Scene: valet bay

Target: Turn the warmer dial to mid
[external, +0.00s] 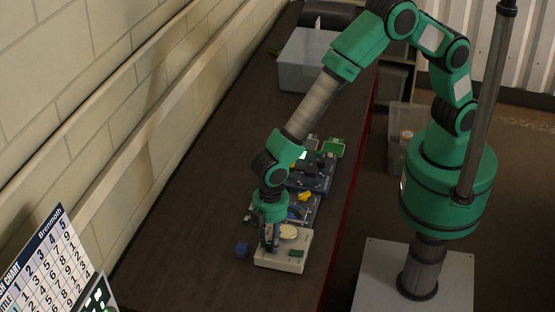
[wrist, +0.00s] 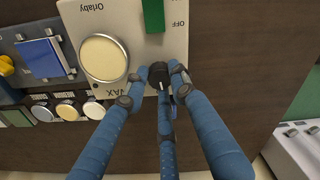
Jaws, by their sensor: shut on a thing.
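The warmer (external: 268,262) is a cream box on the bench with a pale round plate and a green switch. In the wrist view its panel (wrist: 177,42) shows the lettering "Orlaby", "OFF" and "WAX", upside down. The black warmer dial (wrist: 158,72) sits at the panel's lower edge, with a pale mark on its side towards the bottom of the picture. My gripper (external: 268,247) reaches down to the warmer. In the wrist view its blue fingers (wrist: 160,82) are shut around the dial. The fingers partly cover the dial, and I cannot read its setting marks.
A small blue block (external: 242,250) lies left of the warmer. A panel with a blue square pad (wrist: 42,58) stands close beside the warmer. Brown bench (external: 190,215) is bare to the left.

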